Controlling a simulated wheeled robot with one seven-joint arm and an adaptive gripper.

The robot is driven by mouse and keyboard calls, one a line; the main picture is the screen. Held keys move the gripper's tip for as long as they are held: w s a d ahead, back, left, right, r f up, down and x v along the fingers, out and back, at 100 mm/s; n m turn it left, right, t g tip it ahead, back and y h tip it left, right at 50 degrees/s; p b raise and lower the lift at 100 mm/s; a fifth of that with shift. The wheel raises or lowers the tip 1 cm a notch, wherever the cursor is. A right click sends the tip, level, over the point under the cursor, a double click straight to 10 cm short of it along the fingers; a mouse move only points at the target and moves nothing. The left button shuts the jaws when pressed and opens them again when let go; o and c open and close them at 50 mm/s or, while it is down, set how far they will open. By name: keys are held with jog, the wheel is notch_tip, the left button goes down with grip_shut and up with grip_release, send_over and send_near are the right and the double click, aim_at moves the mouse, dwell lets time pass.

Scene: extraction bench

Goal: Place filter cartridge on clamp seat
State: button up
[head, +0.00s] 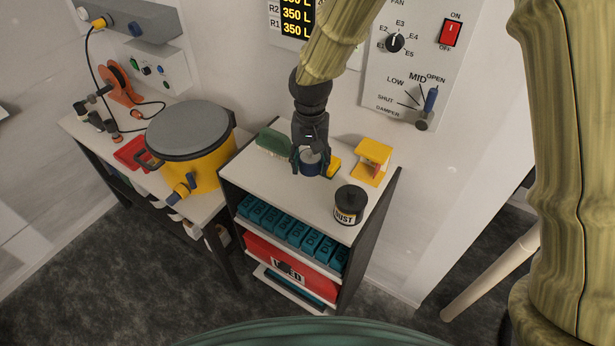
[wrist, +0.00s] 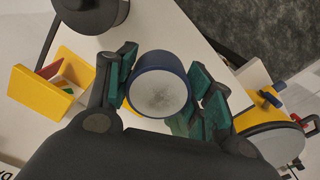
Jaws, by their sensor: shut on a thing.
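My gripper (head: 310,168) is over the white top of the small shelf unit, shut on the filter cartridge (head: 311,162), a short round cylinder with a dark blue rim. In the wrist view the cartridge (wrist: 159,84) sits between the green finger pads, its pale grey round face toward the camera. A small yellow piece (head: 333,167) shows just right of the cartridge in the head view, partly hidden; I cannot tell if it is the clamp seat. A yellow bracket (head: 374,157) stands farther right; it also shows in the wrist view (wrist: 40,92). I cannot tell whether the cartridge touches the top.
A dark lidded DUST pot (head: 350,205) stands at the front right of the top (head: 290,192). A green block (head: 273,142) lies at the back left. A yellow drum (head: 206,160) with a grey lid stands left. The wall panel (head: 410,60) rises behind.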

aim_at(310, 197)
jog(key=shift+w+d+f+b, duration=0.15)
jog(key=shift+f+b, duration=0.2)
jog(key=shift+f, duration=0.45)
jog(key=shift+f+p, duration=0.3)
jog(key=shift+f, duration=0.25)
jog(key=shift+f+p, duration=1.35)
jog(key=shift+f, duration=3.05)
jog(key=shift+f, duration=0.1)
jog(key=o, duration=1.1)
